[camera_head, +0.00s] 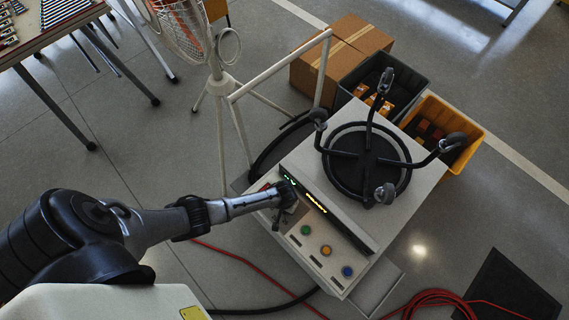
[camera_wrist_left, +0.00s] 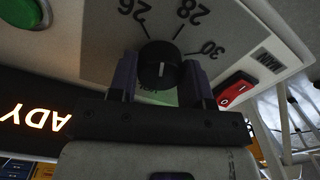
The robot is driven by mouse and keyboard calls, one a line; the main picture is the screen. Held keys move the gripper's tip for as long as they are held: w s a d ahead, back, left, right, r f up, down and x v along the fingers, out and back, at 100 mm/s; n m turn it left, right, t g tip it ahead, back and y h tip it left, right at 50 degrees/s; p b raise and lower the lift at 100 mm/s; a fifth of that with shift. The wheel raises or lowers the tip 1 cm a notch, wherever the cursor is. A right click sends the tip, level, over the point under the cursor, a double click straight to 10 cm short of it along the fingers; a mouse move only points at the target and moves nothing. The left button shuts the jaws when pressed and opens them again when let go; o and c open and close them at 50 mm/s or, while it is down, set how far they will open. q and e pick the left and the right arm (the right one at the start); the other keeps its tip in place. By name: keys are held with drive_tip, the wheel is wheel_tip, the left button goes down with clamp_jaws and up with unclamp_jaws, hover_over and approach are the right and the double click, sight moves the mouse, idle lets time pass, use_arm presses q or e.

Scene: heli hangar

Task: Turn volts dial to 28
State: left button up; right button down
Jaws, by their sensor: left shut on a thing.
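The volts dial (camera_wrist_left: 160,68) is a round black knob with a short white line, set in a grey panel. The numbers 26, 28 (camera_wrist_left: 187,10) and 30 are printed around it and look upside down. The white line is roughly vertical in the left wrist view; which number it marks is hard to tell. My left gripper (camera_wrist_left: 160,82) is shut on the dial, with one finger on each side of it. In the head view my left gripper (camera_head: 285,196) is at the upper left end of the control panel and hides the dial. My right gripper is not in view.
A red rocker switch (camera_wrist_left: 235,90) sits close beside the right finger. Green (camera_head: 306,230), orange (camera_head: 326,250) and blue (camera_head: 347,271) buttons line the panel beside a lit display (camera_head: 316,202). A fan (camera_head: 187,30) stands behind.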

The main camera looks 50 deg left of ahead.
use_arm(q)
drive_tip(key=m+p, duration=0.1)
drive_tip(key=m, duration=0.2)
drive_tip(key=shift+m+p, duration=0.3)
drive_tip(key=shift+m, duration=0.3)
drive_tip(key=o, duration=0.9)
drive_tip(key=shift+o, duration=0.2)
